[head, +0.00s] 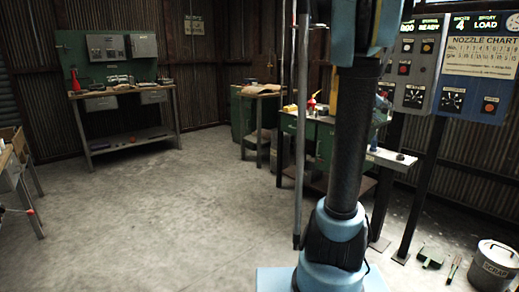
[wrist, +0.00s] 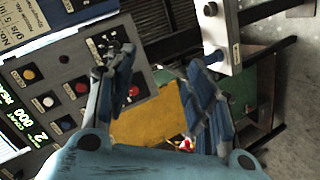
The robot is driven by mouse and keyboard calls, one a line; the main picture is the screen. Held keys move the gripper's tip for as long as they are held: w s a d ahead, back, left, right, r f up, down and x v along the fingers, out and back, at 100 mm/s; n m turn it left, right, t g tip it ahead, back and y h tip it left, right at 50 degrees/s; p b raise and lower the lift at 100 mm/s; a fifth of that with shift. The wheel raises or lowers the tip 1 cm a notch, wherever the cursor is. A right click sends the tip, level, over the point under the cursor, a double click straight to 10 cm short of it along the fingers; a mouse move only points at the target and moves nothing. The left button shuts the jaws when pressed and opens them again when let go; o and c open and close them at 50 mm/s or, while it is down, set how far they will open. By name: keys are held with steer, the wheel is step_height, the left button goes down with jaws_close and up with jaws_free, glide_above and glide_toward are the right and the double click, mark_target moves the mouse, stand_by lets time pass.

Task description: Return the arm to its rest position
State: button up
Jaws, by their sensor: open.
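My arm (head: 347,140) stands upright in the head view, with a light blue base, a long black link and a blue joint cut off by the top edge. My gripper is not visible in the head view. In the wrist view my gripper (wrist: 160,85) is open, its two blue-padded fingers well apart with nothing held between them. The fingers hide part of a grey control panel (wrist: 62,60) with buttons and a green display. A yellow surface shows behind the gap between the fingers.
Control panels (head: 412,70) and a nozzle chart (head: 482,50) stand close on the right. A scrap bucket (head: 494,264) is at the lower right. Green workbenches stand behind my arm, and another bench (head: 125,92) is at the back left. The concrete floor (head: 180,220) is clear at centre left.

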steer(key=s+a+f+g+y, duration=0.1)
steer(key=s+a+f+y, duration=0.2)
steer(key=s+a+f, duration=0.5)
steer(key=s+a+f+g+y, duration=0.2)
steer(key=s+a+f+y, duration=0.2)
steer(key=s+a+f, duration=0.5)
steer(key=s+a+f+g+y, duration=0.2)
steer(key=s+a+f+y, duration=0.2)
steer(key=s+a+f, duration=0.5)
steer(key=s+a, duration=0.8)
steer(key=s, duration=0.2)
steer(key=shift+a+m, duration=0.35)
steer(key=shift+m, duration=0.05)
steer(key=shift+w+f, duration=0.2)
steer(key=shift+w, duration=0.15)
